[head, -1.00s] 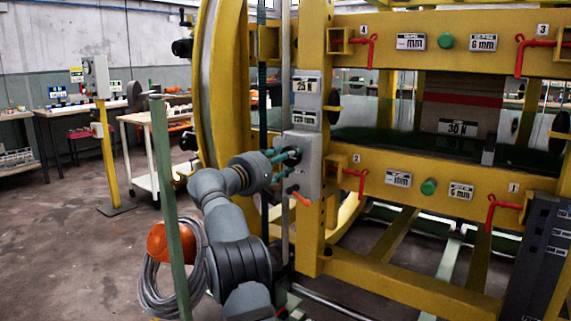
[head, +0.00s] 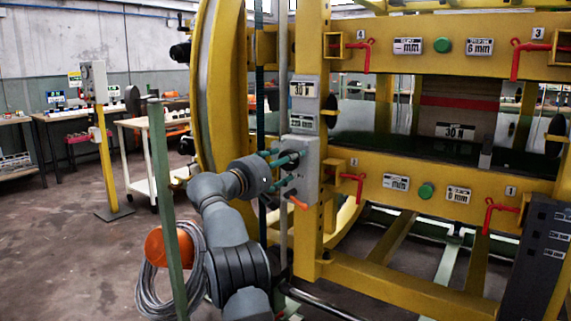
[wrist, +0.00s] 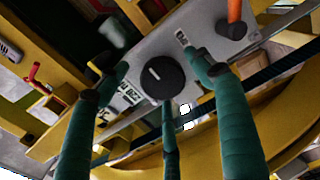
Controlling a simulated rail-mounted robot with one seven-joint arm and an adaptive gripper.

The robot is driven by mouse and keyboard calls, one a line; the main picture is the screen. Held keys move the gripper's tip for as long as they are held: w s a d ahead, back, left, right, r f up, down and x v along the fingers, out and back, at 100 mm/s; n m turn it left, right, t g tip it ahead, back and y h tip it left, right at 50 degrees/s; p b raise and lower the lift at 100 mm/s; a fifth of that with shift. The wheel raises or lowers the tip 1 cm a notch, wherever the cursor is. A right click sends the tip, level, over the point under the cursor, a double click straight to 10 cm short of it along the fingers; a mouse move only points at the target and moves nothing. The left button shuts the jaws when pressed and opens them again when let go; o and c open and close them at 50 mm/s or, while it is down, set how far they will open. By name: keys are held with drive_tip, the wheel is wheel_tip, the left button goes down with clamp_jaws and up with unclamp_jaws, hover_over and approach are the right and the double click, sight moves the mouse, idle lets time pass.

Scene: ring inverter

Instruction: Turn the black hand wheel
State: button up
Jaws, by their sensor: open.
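The black hand wheel (wrist: 162,77), a round black knob with a white mark, sits on a grey control box (wrist: 150,50) in the wrist view. My gripper (wrist: 155,73) has green fingers spread apart, two at the sides of the wheel and one below it. I cannot tell whether any finger touches the wheel. In the head view my gripper (head: 284,162) is at the face of the grey box (head: 306,155), and the wheel is hidden there.
An orange handle (head: 298,203) sticks out low on the box, and it also shows in the wrist view (wrist: 235,14). A green post (head: 163,210) stands left of my arm. Yellow frame beams with red levers (head: 357,178) lie to the right.

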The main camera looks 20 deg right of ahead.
drive_tip(key=shift+a, duration=0.1)
drive_tip(key=v, duration=1.1)
drive_tip(key=shift+s+a, duration=0.25)
drive_tip(key=shift+a, duration=0.1)
drive_tip(key=shift+w+d, duration=0.1)
drive_tip(key=x, duration=1.1)
drive_tip(key=shift+w+d, duration=0.25)
